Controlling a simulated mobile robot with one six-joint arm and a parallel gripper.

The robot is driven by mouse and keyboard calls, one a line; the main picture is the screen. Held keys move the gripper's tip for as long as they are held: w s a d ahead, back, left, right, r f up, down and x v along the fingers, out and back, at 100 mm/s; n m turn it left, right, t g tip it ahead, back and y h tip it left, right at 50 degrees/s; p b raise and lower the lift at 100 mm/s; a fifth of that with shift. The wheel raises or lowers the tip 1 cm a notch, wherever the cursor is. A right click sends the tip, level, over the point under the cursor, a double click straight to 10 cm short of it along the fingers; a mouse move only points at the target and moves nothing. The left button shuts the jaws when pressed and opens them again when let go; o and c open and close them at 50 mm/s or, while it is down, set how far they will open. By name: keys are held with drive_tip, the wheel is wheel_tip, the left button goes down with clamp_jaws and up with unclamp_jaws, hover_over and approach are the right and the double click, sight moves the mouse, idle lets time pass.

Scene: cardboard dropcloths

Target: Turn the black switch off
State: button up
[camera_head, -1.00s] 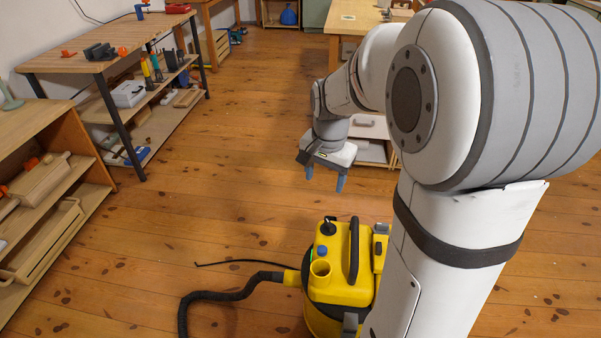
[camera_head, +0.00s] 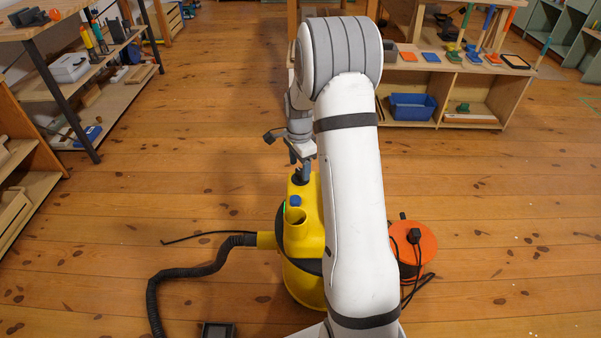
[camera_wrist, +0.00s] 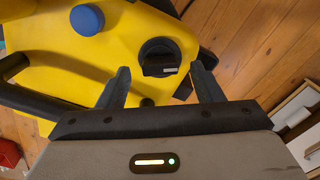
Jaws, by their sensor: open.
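The black switch (camera_wrist: 160,58) is a round black knob with a bar across it and a small white label, on top of the yellow vacuum cleaner (camera_wrist: 110,60). In the wrist view it lies just beyond and between the fingertips of my gripper (camera_wrist: 160,82), which is open with nothing between the fingers. In the head view my gripper (camera_head: 302,168) is right above the switch (camera_head: 299,179) on the vacuum (camera_head: 307,238), partly covering it. I cannot tell whether the fingers touch the switch. My arm hides the vacuum's right side.
A blue cap (camera_wrist: 87,20) is near the switch; it also shows in the head view (camera_head: 295,201). A black hose (camera_head: 165,275) curls left on the floor. An orange cable reel (camera_head: 418,246) stands right of the vacuum. Shelves stand left and behind, with open floor between.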

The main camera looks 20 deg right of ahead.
drive_tip(key=shift+f, duration=1)
drive_tip(key=shift+c, duration=0.2)
drive_tip(key=c, duration=1)
